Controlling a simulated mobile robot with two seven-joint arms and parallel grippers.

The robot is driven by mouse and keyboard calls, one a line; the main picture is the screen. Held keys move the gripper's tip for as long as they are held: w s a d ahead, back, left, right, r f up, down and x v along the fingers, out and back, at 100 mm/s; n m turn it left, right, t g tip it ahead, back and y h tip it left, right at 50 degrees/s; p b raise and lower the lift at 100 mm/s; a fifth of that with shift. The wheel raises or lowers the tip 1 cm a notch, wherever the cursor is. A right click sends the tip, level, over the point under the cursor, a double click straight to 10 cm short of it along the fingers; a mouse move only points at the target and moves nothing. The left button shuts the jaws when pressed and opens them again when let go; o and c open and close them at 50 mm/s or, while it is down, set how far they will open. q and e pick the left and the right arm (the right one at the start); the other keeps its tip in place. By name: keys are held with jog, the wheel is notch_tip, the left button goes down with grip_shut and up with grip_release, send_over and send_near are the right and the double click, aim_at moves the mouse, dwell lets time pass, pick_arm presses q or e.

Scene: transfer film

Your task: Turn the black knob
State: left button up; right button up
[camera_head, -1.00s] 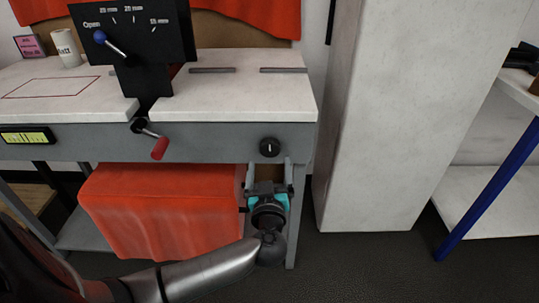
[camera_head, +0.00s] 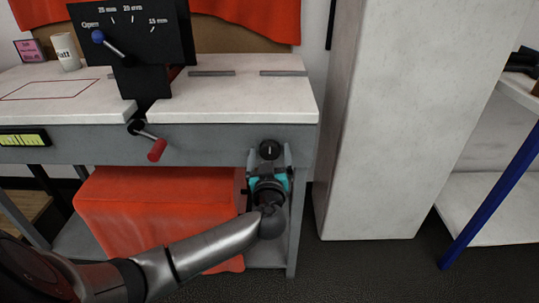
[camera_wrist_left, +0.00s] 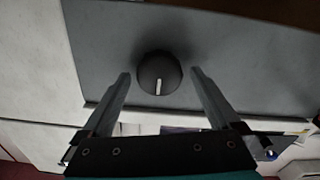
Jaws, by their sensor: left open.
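The black knob (camera_head: 269,149) is round with a white pointer line and sits on the grey front panel of the workbench, near its right end. My left gripper (camera_head: 270,152) is open, its two fingers either side of the knob in the head view. In the left wrist view the knob (camera_wrist_left: 159,73) shows between and just past the fingertips (camera_wrist_left: 159,75), with a gap on each side. Its white line points toward the bottom of that picture. The fingers do not touch it there. My right gripper is in neither view.
A red-handled crank (camera_head: 156,148) sticks out of the bench front to the left. A red cloth-like block (camera_head: 150,205) is under the bench. A black panel with a blue-tipped lever (camera_head: 100,38) stands on the white top. A pale column (camera_head: 400,130) stands to the right.

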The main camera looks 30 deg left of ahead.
pick_arm(q)
jog(key=c, duration=1.4)
jog(key=shift+o, duration=0.2)
